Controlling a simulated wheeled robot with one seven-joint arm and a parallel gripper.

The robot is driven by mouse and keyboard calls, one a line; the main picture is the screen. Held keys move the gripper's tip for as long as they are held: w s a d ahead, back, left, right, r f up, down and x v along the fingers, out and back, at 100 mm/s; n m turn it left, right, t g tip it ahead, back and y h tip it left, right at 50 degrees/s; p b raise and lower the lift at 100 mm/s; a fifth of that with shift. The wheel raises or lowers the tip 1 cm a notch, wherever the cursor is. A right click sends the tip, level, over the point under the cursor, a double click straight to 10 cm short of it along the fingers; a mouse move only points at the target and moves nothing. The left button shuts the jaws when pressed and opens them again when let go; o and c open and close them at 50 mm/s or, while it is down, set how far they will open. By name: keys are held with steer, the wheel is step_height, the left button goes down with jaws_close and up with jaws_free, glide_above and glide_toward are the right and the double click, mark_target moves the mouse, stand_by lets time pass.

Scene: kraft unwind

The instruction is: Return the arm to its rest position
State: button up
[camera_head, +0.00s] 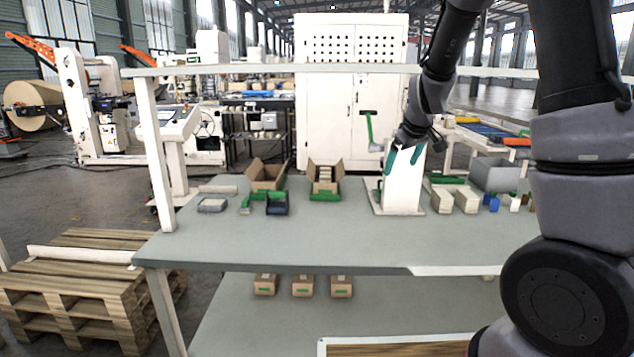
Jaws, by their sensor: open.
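My arm comes down from the upper right of the head view, with its large joints filling the right side. My gripper (402,160) hangs above the right part of the grey workbench (330,235). Its two green fingers are spread apart with nothing between them. Behind the fingers stands a white upright block (405,192) on a flat white base. Whether the fingers touch the block cannot be told from this view.
Open cardboard boxes (268,173), a dark blue bin (277,204) and a grey tray (212,205) stand on the bench's left half. Tan blocks (467,201) and a grey bin (494,175) stand right. An upper shelf bar (230,69) crosses behind. The bench's front is clear.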

steer(key=s+r+m+y, duration=0.3)
steer(key=s+r+m, duration=0.2)
steer(key=s+r, duration=0.9)
steer(key=s+r+m, duration=0.1)
steer(key=s+m, duration=0.1)
steer(key=s, duration=0.5)
steer(key=s+d+r+m+h, duration=0.1)
steer(key=s+m, duration=0.1)
steer(key=s, duration=0.6)
steer(key=shift+r+m+t, duration=0.3)
steer(key=shift+t, duration=0.1)
steer(key=shift+d, duration=0.1)
